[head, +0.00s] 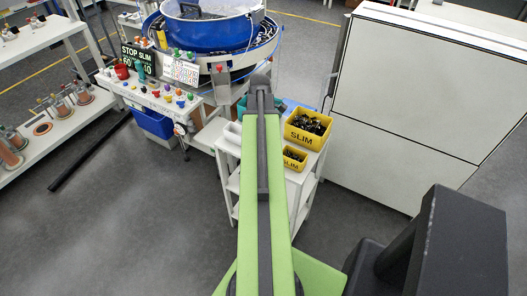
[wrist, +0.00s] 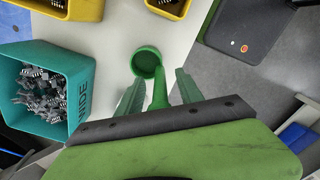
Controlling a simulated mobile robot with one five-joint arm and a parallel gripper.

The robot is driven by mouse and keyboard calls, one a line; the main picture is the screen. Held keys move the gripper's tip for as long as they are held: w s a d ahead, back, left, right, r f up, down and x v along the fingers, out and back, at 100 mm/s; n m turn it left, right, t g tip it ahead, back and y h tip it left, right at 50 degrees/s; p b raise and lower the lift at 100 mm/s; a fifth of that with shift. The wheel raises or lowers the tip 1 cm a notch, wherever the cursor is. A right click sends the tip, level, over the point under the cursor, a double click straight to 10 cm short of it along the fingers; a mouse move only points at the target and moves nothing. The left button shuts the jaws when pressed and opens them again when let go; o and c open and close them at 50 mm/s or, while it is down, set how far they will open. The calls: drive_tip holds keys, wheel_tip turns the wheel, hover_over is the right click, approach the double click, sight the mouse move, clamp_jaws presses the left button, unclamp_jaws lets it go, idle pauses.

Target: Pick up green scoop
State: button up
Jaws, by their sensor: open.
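The green scoop (wrist: 147,62) lies on the white cart top in the wrist view, with its round cup away from me and its handle running towards my gripper. My gripper (wrist: 156,88) is open, with one green finger on each side of the scoop's handle. I cannot tell whether either finger touches the handle. In the head view my own green arm covers the middle of the cart, and I cannot make out the scoop there.
A teal bin (wrist: 47,95) marked WIDE, full of small connectors, stands left of the scoop. Yellow SLIM bins (head: 307,130) with dark parts stand on the white cart (head: 308,172). A blue bowl feeder (head: 212,32) is behind. A white cabinet (head: 420,90) stands at right.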

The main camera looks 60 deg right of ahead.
drive_tip(key=shift+r, duration=0.1)
drive_tip(key=shift+c, duration=0.4)
clamp_jaws()
idle(0.8)
